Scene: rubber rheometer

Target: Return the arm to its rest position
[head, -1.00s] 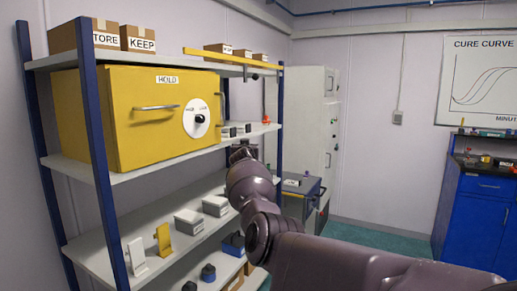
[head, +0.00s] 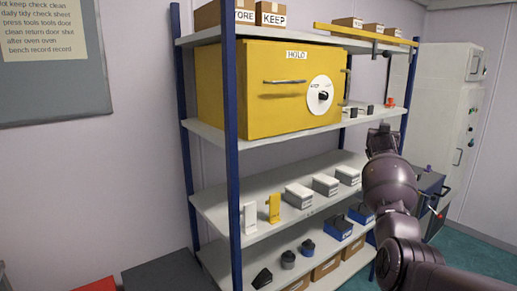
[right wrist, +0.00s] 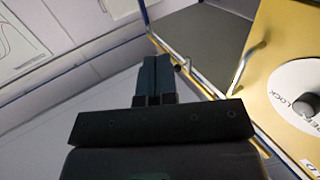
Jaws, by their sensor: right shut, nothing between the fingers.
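My right arm comes in from the lower right of the head view, raised in front of the shelf rack's right end. Its gripper (head: 382,137) is at the top of the arm, small and dark there. In the right wrist view the two dark fingers of the right gripper (right wrist: 155,78) are together, with nothing between them. The yellow cabinet (head: 235,95) marked HOLD stands on an upper shelf, left of the gripper. Its white dial (right wrist: 285,85) and bar handle (right wrist: 246,66) show at the right of the wrist view. My left gripper is not in view.
The shelf rack (head: 232,190) has blue posts and holds grey blocks, a yellow stand (head: 274,208) and boxes. A yellow rail (head: 365,35) runs along its top right. A tall pale cabinet (head: 440,120) stands behind my arm. A notice board (head: 50,60) hangs at left.

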